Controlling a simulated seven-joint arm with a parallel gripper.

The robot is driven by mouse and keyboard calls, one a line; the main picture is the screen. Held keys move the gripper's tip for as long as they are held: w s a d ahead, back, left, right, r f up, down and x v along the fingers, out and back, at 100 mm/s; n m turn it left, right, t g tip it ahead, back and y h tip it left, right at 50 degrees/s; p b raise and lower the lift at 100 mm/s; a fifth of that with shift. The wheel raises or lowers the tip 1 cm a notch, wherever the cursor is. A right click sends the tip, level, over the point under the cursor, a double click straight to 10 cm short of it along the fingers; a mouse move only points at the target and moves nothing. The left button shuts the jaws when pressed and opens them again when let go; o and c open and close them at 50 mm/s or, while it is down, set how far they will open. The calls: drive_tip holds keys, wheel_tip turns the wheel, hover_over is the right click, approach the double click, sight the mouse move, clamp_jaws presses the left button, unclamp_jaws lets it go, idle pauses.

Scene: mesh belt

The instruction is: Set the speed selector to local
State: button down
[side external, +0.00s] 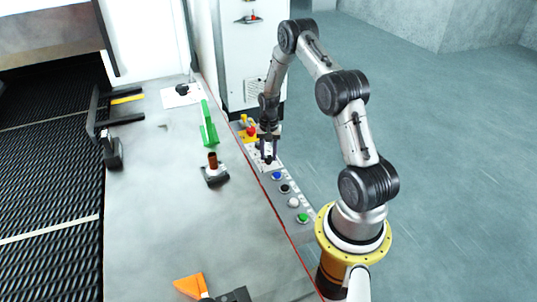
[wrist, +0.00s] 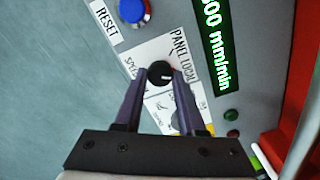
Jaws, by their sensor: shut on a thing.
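The speed selector (wrist: 160,71) is a small round black knob with a short white mark. It sits on a white plate marked "SPEED", "PANEL" and "LOCAL". The white mark shows at the knob's lower right in the wrist view; I cannot tell for sure which label it points to. My gripper (wrist: 161,79) is shut on the knob, one dark finger on each side.
A blue button (wrist: 132,10) is beside the selector, near a "RESET" label. A green display (wrist: 212,45) reads "00 mm/min", partly cut off. In the side view, a red emergency button (side external: 251,131) stands behind my gripper.

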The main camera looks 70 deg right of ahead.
sight(268, 157)
drive_tip(key=shift+m, duration=0.7)
drive_tip(key=c, duration=0.5)
unclamp_jaws()
wheel_tip(268, 157, up, 14)
idle(0.5)
